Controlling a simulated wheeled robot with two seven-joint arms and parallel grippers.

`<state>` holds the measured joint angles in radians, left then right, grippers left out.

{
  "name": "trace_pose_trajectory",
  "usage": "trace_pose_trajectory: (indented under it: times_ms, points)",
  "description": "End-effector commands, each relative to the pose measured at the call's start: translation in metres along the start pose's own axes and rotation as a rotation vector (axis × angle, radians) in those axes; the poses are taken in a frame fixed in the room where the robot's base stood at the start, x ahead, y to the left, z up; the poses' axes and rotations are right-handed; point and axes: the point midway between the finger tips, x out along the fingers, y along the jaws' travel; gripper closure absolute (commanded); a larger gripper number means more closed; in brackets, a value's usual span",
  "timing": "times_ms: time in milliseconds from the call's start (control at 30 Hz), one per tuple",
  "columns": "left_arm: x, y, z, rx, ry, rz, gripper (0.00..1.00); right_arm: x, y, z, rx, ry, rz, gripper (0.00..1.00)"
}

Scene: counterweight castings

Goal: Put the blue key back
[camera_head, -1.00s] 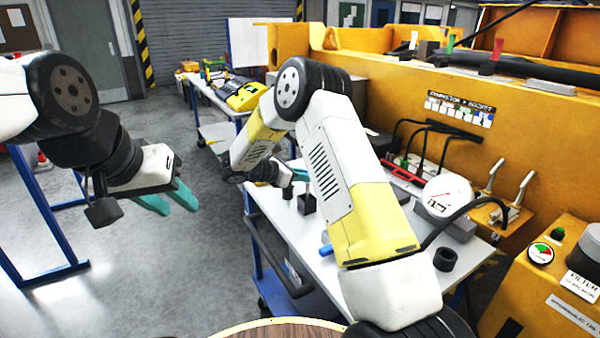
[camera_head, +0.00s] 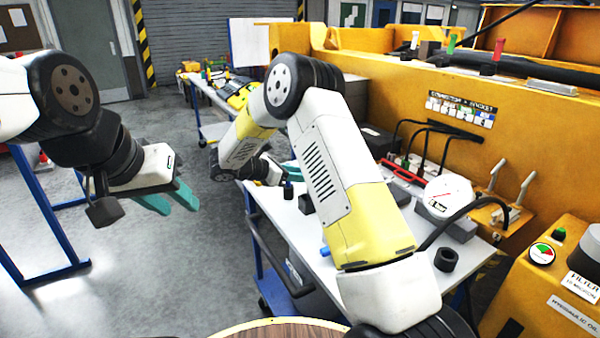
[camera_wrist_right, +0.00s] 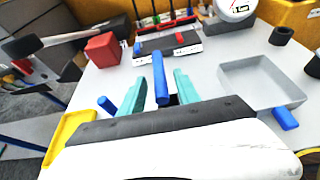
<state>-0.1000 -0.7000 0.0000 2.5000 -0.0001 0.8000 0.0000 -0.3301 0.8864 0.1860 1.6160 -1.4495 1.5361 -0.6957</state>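In the right wrist view a long blue bar, probably the blue key (camera_wrist_right: 160,78), shows between the teal fingers of my right gripper (camera_wrist_right: 161,76). Gaps show on both sides of the bar, so the fingers look open around it. My left gripper (camera_head: 168,200) is open and empty over the floor.
The right wrist view shows a red block (camera_wrist_right: 103,48), a dark-topped block (camera_wrist_right: 168,46) with red and blue pieces, a grey tray (camera_wrist_right: 262,84), a yellow tray (camera_wrist_right: 70,135) and smaller blue pieces (camera_wrist_right: 285,118) (camera_wrist_right: 107,105). A white gauge (camera_head: 447,195) stands near the yellow machine (camera_head: 400,95).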

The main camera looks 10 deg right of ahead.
Motion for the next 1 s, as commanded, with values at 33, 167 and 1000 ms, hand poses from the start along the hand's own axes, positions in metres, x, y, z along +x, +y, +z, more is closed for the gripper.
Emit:
trace_pose_trajectory:
  times_ms: [33,167,1000]
  points:
    - [0.0,0.0,0.0,0.0,0.0,0.0,0.64,-0.014,0.001,0.0,0.001,-0.001,0.005,0.61]
    - [0.0,0.0,0.0,0.0,0.0,0.0,0.64,-0.042,0.001,0.0,0.001,-0.001,0.004,0.61]
    - [0.0,0.0,0.0,0.0,0.0,0.0,0.64,-0.068,-0.145,0.095,0.581,0.458,-0.249,0.61]
